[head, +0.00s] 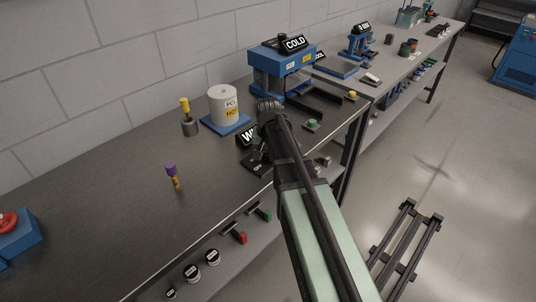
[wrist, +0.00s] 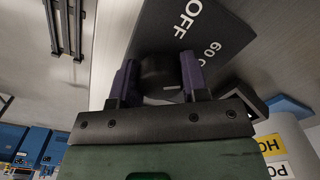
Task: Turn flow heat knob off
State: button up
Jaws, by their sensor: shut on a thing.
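The flow heat panel (wrist: 222,38) is a dark plate with the white word OFF and a partly hidden 60 mark. Its round black knob (wrist: 157,70) sits between the purple fingers of my gripper (wrist: 158,76), which is shut on it. A small pale mark shows low on the knob; I cannot tell for sure which label it points to. In the head view the panel (head: 254,166) lies near the bench's front edge, and my arm hides the knob and most of my gripper.
A sign starting with W (head: 246,136) stands just behind the panel. A white PCL HOT drum (head: 224,104) is on a blue base behind it, and a blue COLD press (head: 270,75) stands farther back.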

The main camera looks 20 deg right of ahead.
jog(key=n, duration=1)
jog(key=shift+n, duration=0.3)
dwell(0.4)
jog(key=o, duration=0.9)
notch_tip(320, 180, up, 11)
jog(key=p, duration=1)
jog(key=shift+f+p, duration=0.15)
jog(key=shift+p, duration=0.25)
